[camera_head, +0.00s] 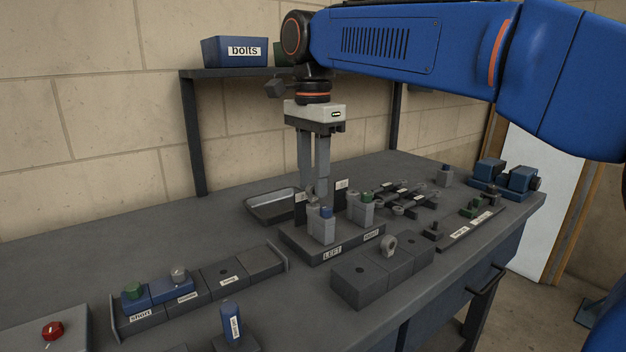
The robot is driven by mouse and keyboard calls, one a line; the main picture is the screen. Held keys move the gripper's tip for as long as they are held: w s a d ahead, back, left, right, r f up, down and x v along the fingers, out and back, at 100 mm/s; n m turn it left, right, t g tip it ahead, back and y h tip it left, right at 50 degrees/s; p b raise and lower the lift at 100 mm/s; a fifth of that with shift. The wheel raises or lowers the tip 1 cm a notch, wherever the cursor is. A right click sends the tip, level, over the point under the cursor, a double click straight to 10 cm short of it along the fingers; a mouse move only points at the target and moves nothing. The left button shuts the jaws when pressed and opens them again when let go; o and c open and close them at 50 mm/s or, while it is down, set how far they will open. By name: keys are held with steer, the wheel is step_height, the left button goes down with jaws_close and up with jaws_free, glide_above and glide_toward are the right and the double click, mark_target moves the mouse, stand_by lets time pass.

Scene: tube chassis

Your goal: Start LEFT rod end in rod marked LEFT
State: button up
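A dark fixture block (320,248) on the bench has a label reading LEFT at its front left and a second label, too small to read surely, at its right. Above LEFT stands a grey clamp block (322,230) with a blue-topped piece (326,212). A similar grey block with a green-topped piece (366,197) stands to its right. My gripper (317,196) points down just behind the blue-topped piece. Its fingertips are partly hidden, and I cannot tell whether they hold anything. A grey rod end with a ring eye (389,245) stands in the front holder (372,283).
A labelled row of blocks (205,293) lies at left, with a red knob (52,331) and a blue labelled cylinder (231,322) near the front. A shallow tray (270,209) sits behind the fixture. Wrenches (400,208) and blue vises (505,176) are at right.

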step_height(320, 180, up, 11)
steer(key=shift+r, duration=0.2)
stand_by(0.3)
